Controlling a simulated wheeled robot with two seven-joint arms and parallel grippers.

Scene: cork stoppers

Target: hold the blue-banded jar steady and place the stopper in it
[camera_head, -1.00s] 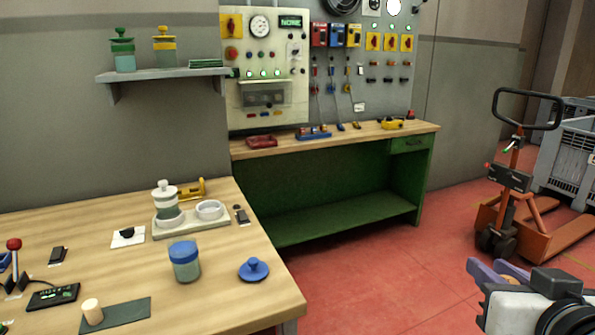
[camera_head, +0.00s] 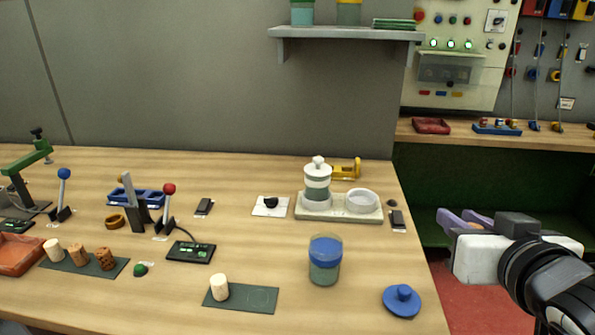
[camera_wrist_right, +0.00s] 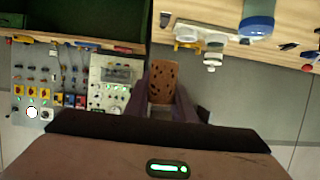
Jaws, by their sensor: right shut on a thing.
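The blue-banded jar (camera_head: 325,262) stands upright on the wooden table, with a knobbed blue lid (camera_head: 402,301) lying to its right. The jar also shows, upside down, in the right wrist view (camera_wrist_right: 257,18). My right gripper (camera_head: 462,220) is beyond the table's right edge, well apart from the jar. In the right wrist view it is shut on a brown speckled cork stopper (camera_wrist_right: 162,83), held between its two fingers. The head view does not clearly show this stopper. My left gripper is not in view.
A pale stopper (camera_head: 219,287) stands on a dark green mat (camera_head: 258,298) left of the jar. Several stoppers stand on another mat (camera_head: 120,268) at far left. A tray (camera_head: 338,214) with a white-lidded jar (camera_head: 317,180) is behind. Levers (camera_head: 166,210) rise at left.

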